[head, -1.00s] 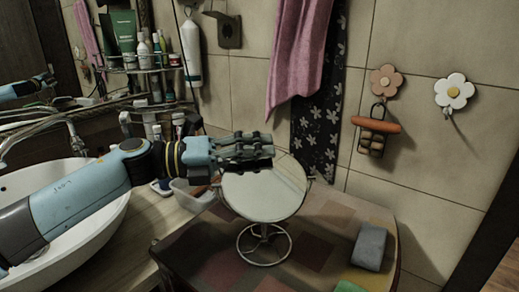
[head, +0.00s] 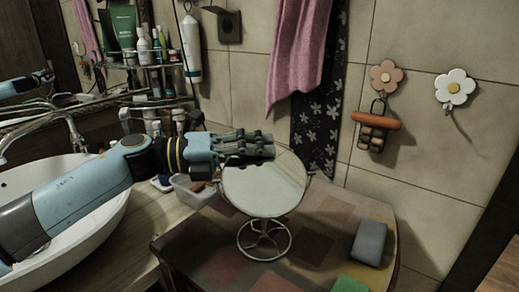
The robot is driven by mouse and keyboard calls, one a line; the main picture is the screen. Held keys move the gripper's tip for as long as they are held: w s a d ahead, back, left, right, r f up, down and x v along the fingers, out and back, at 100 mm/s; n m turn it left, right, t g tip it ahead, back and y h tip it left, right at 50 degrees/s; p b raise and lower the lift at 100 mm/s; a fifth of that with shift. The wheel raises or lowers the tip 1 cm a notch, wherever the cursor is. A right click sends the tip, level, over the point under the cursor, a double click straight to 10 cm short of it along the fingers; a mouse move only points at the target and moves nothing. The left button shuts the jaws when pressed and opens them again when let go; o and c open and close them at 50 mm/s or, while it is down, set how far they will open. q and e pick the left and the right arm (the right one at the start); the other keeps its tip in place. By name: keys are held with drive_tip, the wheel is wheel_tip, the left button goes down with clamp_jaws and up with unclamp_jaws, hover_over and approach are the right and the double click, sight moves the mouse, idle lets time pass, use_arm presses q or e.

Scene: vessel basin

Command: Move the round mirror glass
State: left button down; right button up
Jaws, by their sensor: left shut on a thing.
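The round mirror glass (head: 264,192) sits in a wire stand (head: 264,240) on the patterned table top. It faces me and reflects beige wall tiles. My left gripper (head: 262,152) reaches in from the left at the upper edge of the glass. Its fingers are shut on the mirror's top rim, covering a part of that rim. My right gripper is not in view.
The white sink (head: 95,215) and faucet (head: 65,125) are at the left. A clear container (head: 192,188) stands behind the mirror's left side. Grey (head: 370,243) and green (head: 350,284) blocks lie on the table at the right. A pink towel (head: 302,50) hangs behind.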

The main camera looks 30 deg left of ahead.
sight(262, 169)
use_arm(q)
drive_tip(key=m+b, duration=0.1)
drive_tip(key=s+r+m+b, duration=0.1)
drive_tip(key=m+b, duration=0.1)
drive_tip(key=d+m+b, duration=0.1)
drive_tip(key=m, duration=0.1)
drive_tip(key=shift+s+r+b, duration=0.2)
drive_tip(key=shift+b, duration=0.2)
drive_tip(key=m+b, duration=0.1)
drive_tip(key=s+m+b, duration=0.1)
drive_tip(key=m+b, duration=0.1)
drive_tip(key=d+r+m+b, duration=0.1)
drive_tip(key=shift+s+d+r+m, duration=0.1)
drive_tip(key=shift+s+m, duration=0.2)
drive_tip(key=shift+m, duration=0.1)
drive_tip(key=shift+s+d+r+m+b, duration=0.1)
drive_tip(key=shift+m+b, duration=0.3)
drive_tip(key=shift+b, duration=0.05)
